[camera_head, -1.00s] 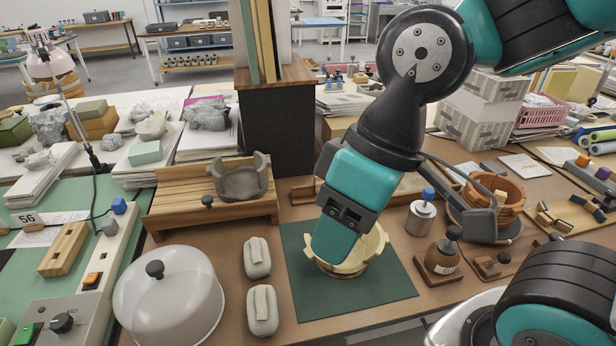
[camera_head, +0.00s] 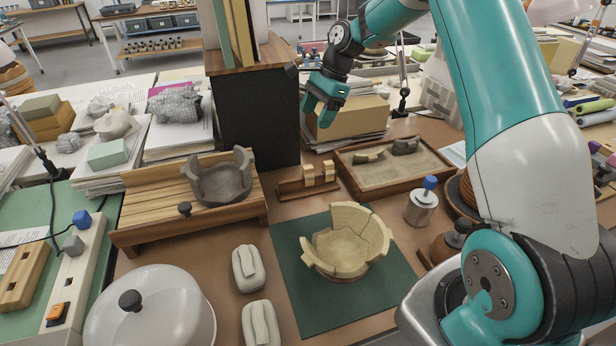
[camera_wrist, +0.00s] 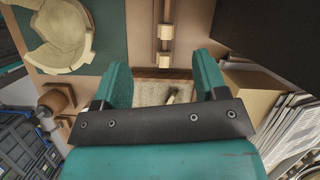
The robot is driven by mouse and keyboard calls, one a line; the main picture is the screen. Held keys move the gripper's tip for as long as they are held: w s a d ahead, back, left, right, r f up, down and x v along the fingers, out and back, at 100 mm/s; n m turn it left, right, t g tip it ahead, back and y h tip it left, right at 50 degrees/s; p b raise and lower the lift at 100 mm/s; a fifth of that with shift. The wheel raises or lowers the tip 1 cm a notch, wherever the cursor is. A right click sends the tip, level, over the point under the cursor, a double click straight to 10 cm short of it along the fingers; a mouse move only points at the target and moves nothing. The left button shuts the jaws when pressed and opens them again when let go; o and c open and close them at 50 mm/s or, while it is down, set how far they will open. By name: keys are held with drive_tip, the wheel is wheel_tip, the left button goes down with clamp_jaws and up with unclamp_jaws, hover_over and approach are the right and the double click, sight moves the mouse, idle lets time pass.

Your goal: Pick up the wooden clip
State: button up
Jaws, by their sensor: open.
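Two pale wooden clips stand on a small wooden rack (camera_head: 292,189) behind the green mat: a left clip (camera_head: 308,173) and a right clip (camera_head: 328,171). In the wrist view a clip (camera_wrist: 166,32) sits on the rail, with another clip (camera_wrist: 163,58) nearer my fingers. My gripper (camera_head: 316,110) is open and empty, raised above and behind the rack. Its two teal fingers (camera_wrist: 163,78) point toward the rack and sand tray in the wrist view, apart from both clips.
A cream bowl with raised sherds (camera_head: 347,243) stands on the green mat (camera_head: 300,290). A sand tray (camera_head: 430,178) holding dark and pale sherds lies right of the rack. A dark grey vessel (camera_head: 221,178) sits on a slatted stand at left. A dark cabinet (camera_head: 258,120) and stacked papers stand close behind.

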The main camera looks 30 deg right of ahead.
sight(309, 167)
drive_tip(key=f+m, duration=0.1)
drive_tip(key=f, duration=0.3)
drive_tip(key=w+f, duration=0.1)
drive_tip(key=f, duration=0.4)
drive_tip(key=w+f+m+p, duration=0.1)
drive_tip(key=f, duration=0.3)
drive_tip(key=shift+f+m, duration=0.3)
drive_tip(key=shift+s+p+x, duration=0.15)
drive_tip(key=shift+p+x, duration=0.3)
drive_tip(key=shift+x, duration=1.15)
drive_tip(key=shift+s+p+x, duration=0.15)
drive_tip(key=shift+p+x, duration=0.3)
drive_tip(key=shift+x, duration=1.15)
drive_tip(key=shift+d, duration=0.1)
drive_tip(key=shift+c, duration=0.2)
drive_tip(key=c, duration=0.7)
